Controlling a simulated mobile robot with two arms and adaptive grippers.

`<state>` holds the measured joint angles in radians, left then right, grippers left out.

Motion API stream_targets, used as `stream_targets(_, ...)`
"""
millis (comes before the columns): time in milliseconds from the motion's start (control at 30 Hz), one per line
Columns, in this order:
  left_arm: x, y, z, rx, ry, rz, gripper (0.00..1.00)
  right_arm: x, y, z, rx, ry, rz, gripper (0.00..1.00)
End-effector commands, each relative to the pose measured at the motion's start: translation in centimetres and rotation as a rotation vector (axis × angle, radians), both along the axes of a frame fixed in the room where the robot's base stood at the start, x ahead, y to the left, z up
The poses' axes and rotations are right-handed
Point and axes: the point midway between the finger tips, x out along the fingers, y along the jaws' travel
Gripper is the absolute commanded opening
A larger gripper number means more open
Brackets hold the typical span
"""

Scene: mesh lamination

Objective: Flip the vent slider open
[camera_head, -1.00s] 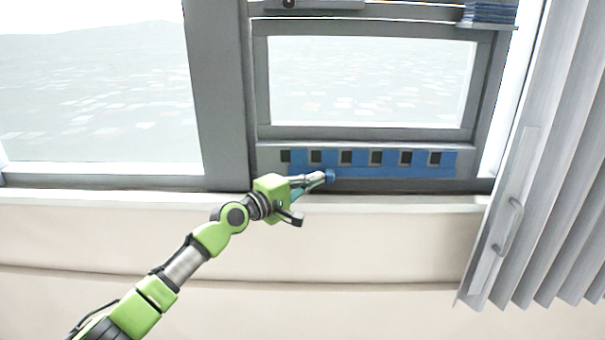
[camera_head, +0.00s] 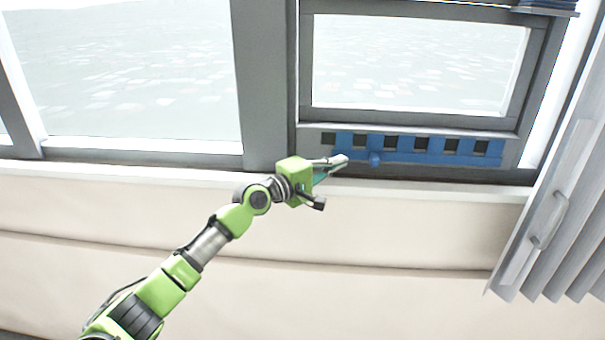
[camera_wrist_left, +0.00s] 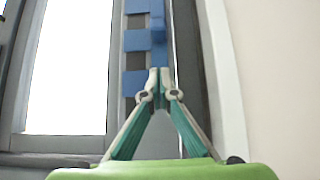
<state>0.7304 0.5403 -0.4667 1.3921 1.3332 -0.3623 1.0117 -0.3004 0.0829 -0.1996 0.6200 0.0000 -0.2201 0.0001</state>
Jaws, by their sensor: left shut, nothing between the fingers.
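The vent slider (camera_head: 400,156) is a blue notched strip along the bottom of the small window's frame, with a small blue knob (camera_head: 375,159) sticking out near its left part. Several dark square openings (camera_head: 421,145) show in the gaps along the strip. My left gripper (camera_head: 342,161) is shut and empty, its tips just left of the knob and apart from it. In the left wrist view the closed fingertips (camera_wrist_left: 160,72) point toward the knob (camera_wrist_left: 158,30), with a gap between them. My right gripper is not in view.
A grey window frame (camera_head: 268,85) surrounds the panes. A pale sill (camera_head: 430,190) and wall lie below the vent. A grey pleated curtain with a handle (camera_head: 550,220) hangs at the right. The space in front of the wall is clear.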

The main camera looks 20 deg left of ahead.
Motion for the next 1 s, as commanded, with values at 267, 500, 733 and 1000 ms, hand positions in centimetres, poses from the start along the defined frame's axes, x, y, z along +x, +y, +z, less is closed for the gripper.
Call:
stream_targets(267, -3.2, 1.8, -0.4, 0.003, 0.002, 0.000, 0.00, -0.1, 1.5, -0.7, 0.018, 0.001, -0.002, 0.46)
stream_targets(500, -6.5, 3.6, -0.5, 0.004, 0.001, 0.000, 0.00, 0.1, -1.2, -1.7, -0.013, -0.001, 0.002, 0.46)
stream_targets(733, -8.0, 4.4, -0.2, 0.003, 0.001, 0.000, 0.00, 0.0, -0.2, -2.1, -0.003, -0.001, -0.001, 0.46)
stream_targets(1000, -8.0, 4.5, -0.1, 0.002, 0.001, 0.000, 0.00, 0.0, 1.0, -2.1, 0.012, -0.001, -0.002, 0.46)
